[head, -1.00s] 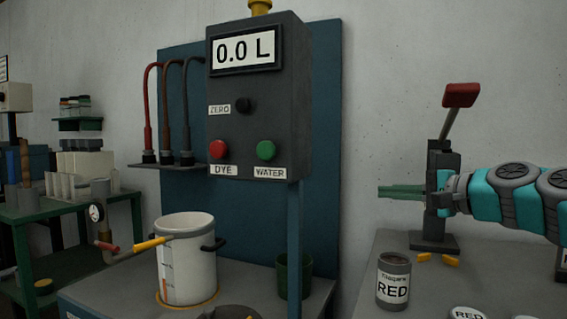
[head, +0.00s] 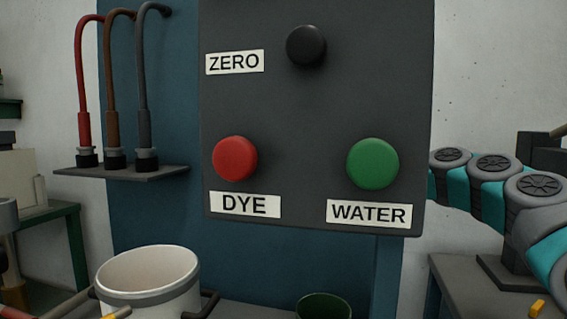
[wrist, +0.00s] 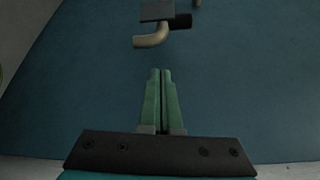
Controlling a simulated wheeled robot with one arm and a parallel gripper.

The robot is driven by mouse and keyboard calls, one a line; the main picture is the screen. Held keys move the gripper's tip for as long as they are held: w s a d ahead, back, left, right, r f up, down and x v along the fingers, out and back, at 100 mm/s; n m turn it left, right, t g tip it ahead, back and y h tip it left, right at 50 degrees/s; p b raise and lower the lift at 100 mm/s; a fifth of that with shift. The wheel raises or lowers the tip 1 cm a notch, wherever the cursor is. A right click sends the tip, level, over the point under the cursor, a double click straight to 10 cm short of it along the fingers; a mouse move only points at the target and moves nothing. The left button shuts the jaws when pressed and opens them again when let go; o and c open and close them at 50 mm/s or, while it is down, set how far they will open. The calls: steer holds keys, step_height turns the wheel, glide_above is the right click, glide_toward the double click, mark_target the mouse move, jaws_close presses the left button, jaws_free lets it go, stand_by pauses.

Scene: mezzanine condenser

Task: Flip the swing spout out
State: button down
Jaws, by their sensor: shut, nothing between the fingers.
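In the wrist view, a bent brass-coloured pipe (wrist: 151,39), which looks like the swing spout, hangs from a dark block (wrist: 160,9). Its curved end points down and left. My gripper (wrist: 160,72) is shut and empty, with its green fingers side by side. The fingertips are below the pipe in the picture and apart from it. In the head view my gripper is hidden behind the grey control box (head: 315,100), and the spout does not show there.
The box carries a black ZERO knob (head: 306,45), a red DYE button (head: 235,158) and a green WATER button (head: 373,163). A white pot (head: 148,290) stands below left and a green cup (head: 324,308) below. Several hoses stand on a shelf (head: 120,173). A blue panel (wrist: 70,85) fills the wrist view's background.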

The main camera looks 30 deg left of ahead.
steer(key=shift+w+a, duration=0.2)
steer(key=shift+a, duration=0.2)
steer(key=p+x, duration=0.1)
steer(key=x, duration=0.9)
steer(key=shift+p, duration=0.35)
